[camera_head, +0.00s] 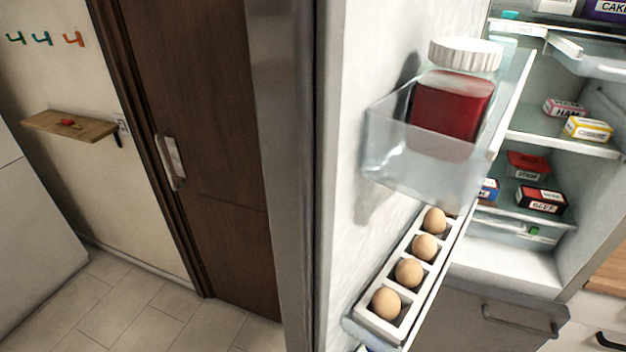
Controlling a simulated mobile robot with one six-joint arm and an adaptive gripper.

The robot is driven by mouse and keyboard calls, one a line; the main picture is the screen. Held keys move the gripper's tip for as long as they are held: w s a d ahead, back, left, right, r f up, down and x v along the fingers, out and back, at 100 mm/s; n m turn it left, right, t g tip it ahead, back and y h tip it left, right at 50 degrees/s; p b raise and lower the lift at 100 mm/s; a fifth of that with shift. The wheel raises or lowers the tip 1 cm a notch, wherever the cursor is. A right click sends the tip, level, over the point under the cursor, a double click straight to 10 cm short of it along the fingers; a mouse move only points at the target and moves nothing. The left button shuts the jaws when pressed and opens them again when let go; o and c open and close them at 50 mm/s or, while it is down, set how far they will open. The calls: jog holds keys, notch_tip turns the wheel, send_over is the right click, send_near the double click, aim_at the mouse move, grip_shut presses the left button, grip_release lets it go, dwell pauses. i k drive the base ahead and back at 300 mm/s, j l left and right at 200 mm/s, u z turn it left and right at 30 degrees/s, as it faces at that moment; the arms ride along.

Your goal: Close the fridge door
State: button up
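The fridge door (345,200) stands wide open, its inner side facing right and its grey edge running from top to bottom of the view. A clear door bin (400,155) holds a jar of red contents (450,105) with a white lid. Below it, an egg rack (365,333) holds several brown eggs. The open fridge interior (505,265) is at the right, with packages on its shelves. The door's outer face and handle are hidden. My gripper is not in view.
A brown wooden door (215,120) with a handle is at left behind the fridge door. A wooden wall shelf (70,127) and coloured hooks (42,39) are at far left. Tiled floor (130,305) is clear at lower left. A drawer (505,320) sits below the fridge interior.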

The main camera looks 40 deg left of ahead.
aim_at(331, 80)
jog(key=k+j, duration=0.1)
jog(key=j, duration=0.25)
jog(key=k+j, duration=0.1)
jog(key=j, duration=0.25)
jog(key=k+j, duration=0.15)
jog(key=j, duration=0.2)
jog(key=k+j, duration=0.1)
jog(key=j, duration=0.25)
jog(key=k+j, duration=0.1)
jog(key=j, duration=0.25)
